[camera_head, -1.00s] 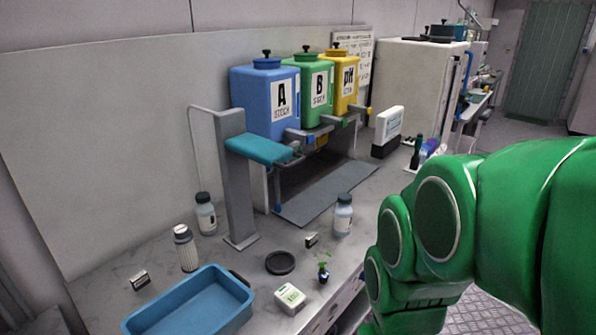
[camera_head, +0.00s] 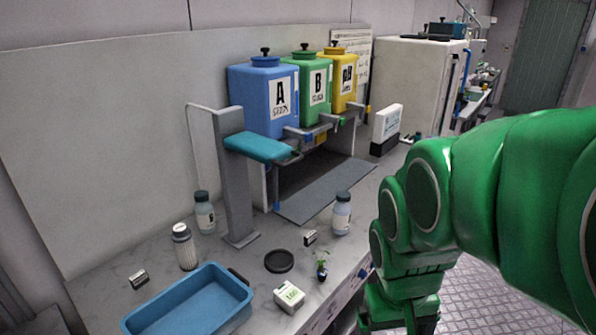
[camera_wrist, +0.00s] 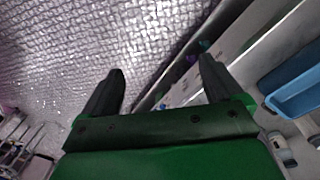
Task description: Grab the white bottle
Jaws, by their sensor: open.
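A white bottle (camera_head: 185,250) with a ribbed pale cap stands upright on the bench, behind the blue tray. Two grey-blue bottles with dark caps also stand upright: one (camera_head: 204,214) behind the white bottle, one (camera_head: 341,215) farther right near the bench's front edge. My gripper (camera_wrist: 160,88) is open and empty in the wrist view, with its two dark fingers apart over the floor and bench edge. In the head view my green arm is at the right, off the bench front, away from the bottles. A pale bottle-like shape shows at the wrist view's lower right; I cannot tell which it is.
The blue tray (camera_head: 207,325) lies at the bench front. A white box (camera_head: 289,297), small plant (camera_head: 321,268), black disc (camera_head: 279,261) and small blocks are nearby. A grey post (camera_head: 238,190) and the blue, green and yellow tanks stand behind. Patterned floor (camera_head: 480,290) is free.

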